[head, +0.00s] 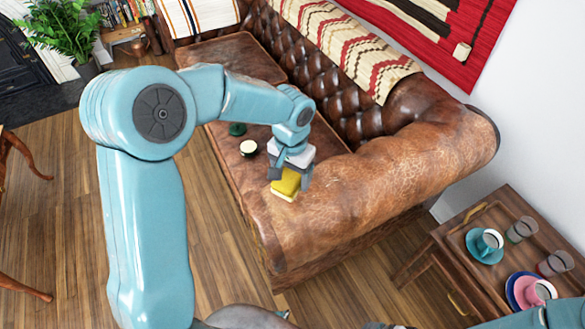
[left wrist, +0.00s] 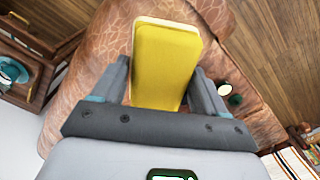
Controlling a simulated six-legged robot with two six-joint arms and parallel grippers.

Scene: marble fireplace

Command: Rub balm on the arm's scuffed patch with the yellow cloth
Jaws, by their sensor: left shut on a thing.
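My left gripper (head: 291,177) is shut on the yellow cloth (head: 287,183), a folded pad with a pale edge. In the left wrist view the cloth (left wrist: 164,62) sits between the two fingers of the gripper (left wrist: 158,85). It is over the near end of the brown leather sofa, by the rolled arm (head: 400,185). The arm's leather looks worn and mottled with lighter patches. I cannot tell whether the cloth touches the leather. An open round tin with pale contents (head: 248,147), likely the balm, sits on the seat, with a dark green round piece (head: 237,129) behind it.
A wooden side table (head: 455,262) at the right holds a teal cup and saucer (head: 486,245), a pink cup (head: 535,292) and glasses (head: 521,229). A striped throw (head: 345,45) lies over the sofa back. Open wooden floor lies to the left.

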